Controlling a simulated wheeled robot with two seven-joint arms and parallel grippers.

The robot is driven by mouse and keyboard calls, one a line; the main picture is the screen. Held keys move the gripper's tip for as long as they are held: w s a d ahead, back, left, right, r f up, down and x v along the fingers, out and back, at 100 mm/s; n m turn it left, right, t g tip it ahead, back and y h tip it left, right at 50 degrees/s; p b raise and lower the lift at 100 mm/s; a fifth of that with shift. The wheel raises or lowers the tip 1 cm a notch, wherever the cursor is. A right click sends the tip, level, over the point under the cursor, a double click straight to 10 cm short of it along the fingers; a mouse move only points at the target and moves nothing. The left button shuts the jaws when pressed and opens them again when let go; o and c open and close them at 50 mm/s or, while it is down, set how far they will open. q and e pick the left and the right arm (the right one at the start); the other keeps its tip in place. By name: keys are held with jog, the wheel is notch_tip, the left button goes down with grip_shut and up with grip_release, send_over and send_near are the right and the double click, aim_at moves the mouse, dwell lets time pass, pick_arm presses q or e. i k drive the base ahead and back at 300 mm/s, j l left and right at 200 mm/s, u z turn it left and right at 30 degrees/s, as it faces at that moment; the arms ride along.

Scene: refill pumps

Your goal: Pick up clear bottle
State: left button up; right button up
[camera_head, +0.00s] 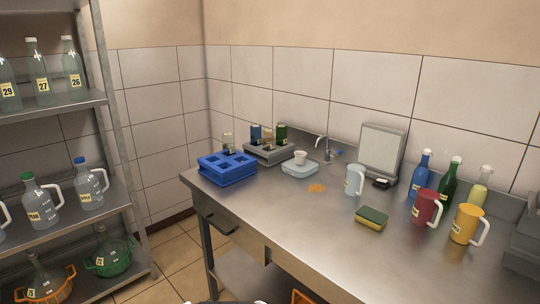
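Several clear bottles with white caps and number labels stand on the upper shelf at the left; the bottle labelled 27 (39,75) and the bottle labelled 26 (72,66) show well, and the bottle labelled 29 (7,86) is cut by the picture edge. Another clear bottle with yellowish contents and a pale cap (481,188) stands on the steel counter (330,245) at the right, behind the yellow jug. I cannot tell which one the task names. Neither gripper can be made out; only small parts, possibly mine, show at the bottom edge.
A blue crate (228,172), grey tray with small bottles (268,153), shallow dish (299,168), pale jug (354,180), sponge (371,219), red jug (427,207) and yellow jug (465,224) stand on the counter. The counter's front is bare.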

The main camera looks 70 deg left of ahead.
aim_at(228, 138)
jog(key=j+u, duration=0.1)
jog(key=u, duration=0.2)
jog(key=j+u, duration=0.1)
jog(key=u, duration=2.3)
jog(key=z, duration=2.45)
jog(key=u, duration=2.45)
jog(key=i+l, duration=0.1)
jog(key=i, duration=0.45)
